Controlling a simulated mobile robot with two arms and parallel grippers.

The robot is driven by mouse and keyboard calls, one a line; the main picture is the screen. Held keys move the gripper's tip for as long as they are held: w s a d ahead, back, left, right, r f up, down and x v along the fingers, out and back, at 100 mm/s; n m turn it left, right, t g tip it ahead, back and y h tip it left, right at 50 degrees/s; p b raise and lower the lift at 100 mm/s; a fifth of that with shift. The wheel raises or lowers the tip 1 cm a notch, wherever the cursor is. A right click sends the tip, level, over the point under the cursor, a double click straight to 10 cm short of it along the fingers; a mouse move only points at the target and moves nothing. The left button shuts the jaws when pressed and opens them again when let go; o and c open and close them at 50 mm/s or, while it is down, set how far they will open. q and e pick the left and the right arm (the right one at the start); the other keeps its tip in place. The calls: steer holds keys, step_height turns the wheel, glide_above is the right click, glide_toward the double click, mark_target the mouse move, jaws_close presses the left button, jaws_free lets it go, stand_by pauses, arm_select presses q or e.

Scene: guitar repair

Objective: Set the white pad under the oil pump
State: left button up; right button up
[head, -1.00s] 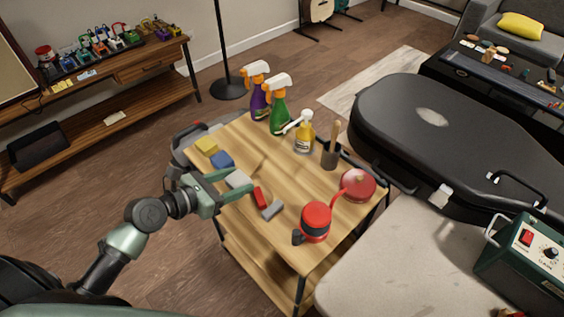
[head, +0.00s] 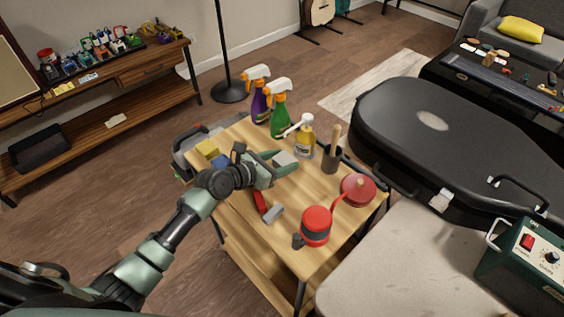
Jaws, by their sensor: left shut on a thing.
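The white pad (head: 288,157) is a small pale block. My left gripper (head: 282,161) is shut on it and holds it over the middle of the cart top, near the spray bottles. I cannot tell for sure which thing is the oil pump. My right gripper is not in view.
A wooden cart (head: 285,250) bears a purple bottle (head: 258,105), a green bottle (head: 279,120), a yellow bottle (head: 303,140) and a dark cup (head: 331,160). A yellow pad (head: 207,148), a blue pad (head: 222,161), a red item (head: 260,203) and a grey block (head: 272,214) lie left.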

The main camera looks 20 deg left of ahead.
arm_select(q)
steer(key=shift+f, duration=0.2)
steer(key=o, duration=1.3)
steer(key=shift+s+a+r, duration=0.1)
steer(key=shift+s+r, duration=0.05)
steer(key=p+v, duration=0.1)
steer(key=v, duration=1)
steer(key=shift+s+r, duration=0.1)
steer(key=shift+s, duration=0.2)
steer(key=shift+a, duration=0.1)
